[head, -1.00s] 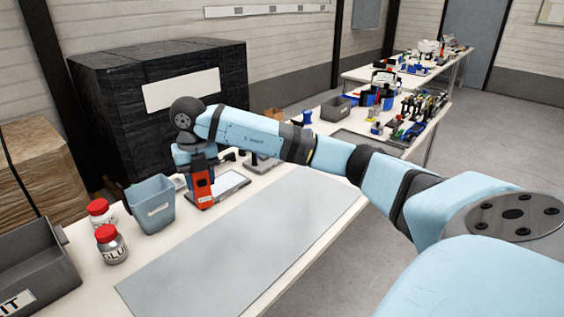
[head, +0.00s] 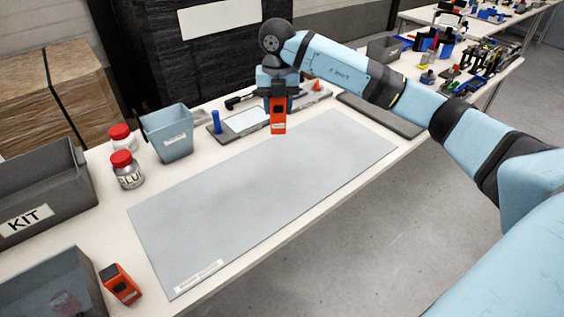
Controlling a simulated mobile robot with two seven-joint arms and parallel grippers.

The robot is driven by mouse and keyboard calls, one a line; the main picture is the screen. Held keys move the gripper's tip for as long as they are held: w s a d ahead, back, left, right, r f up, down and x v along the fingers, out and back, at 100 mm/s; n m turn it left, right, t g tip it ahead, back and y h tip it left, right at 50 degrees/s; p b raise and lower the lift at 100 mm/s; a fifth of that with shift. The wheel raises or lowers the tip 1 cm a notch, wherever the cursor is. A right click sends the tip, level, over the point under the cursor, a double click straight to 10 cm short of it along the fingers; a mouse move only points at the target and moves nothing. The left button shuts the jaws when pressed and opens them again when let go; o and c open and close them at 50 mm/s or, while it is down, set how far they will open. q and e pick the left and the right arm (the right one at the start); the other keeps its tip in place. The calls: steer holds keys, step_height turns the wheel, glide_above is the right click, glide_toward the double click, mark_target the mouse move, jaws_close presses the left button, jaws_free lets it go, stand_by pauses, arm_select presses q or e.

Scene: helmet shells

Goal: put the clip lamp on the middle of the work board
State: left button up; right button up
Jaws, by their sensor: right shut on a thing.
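The clip lamp (head: 278,118), a small orange and black block, hangs upright in my right gripper (head: 277,93), which is shut on it. It appears at the far edge of the work board, right of that edge's middle; whether it touches anything is unclear. The work board (head: 262,190) is a wide, flat grey sheet with a bare surface and a small label at its near left corner. A similar orange and black block (head: 120,284) rests on the table left of the board. My left gripper is not in view.
Behind the board are a blue cylinder (head: 215,122) and a pale flat panel (head: 246,120). A grey-blue bin (head: 168,134), red-capped jars (head: 127,171), a KIT bin (head: 40,200) and another grey bin (head: 50,295) stand left. A grey slab (head: 380,115) lies at the far right.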

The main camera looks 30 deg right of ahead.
steer(key=shift+f+b, duration=0.3)
steer(key=shift+f, duration=8.1)
steer(key=shift+f, duration=0.2)
steer(key=o, duration=1)
steer(key=shift+c, duration=0.2)
steer(key=shift+r, duration=0.15)
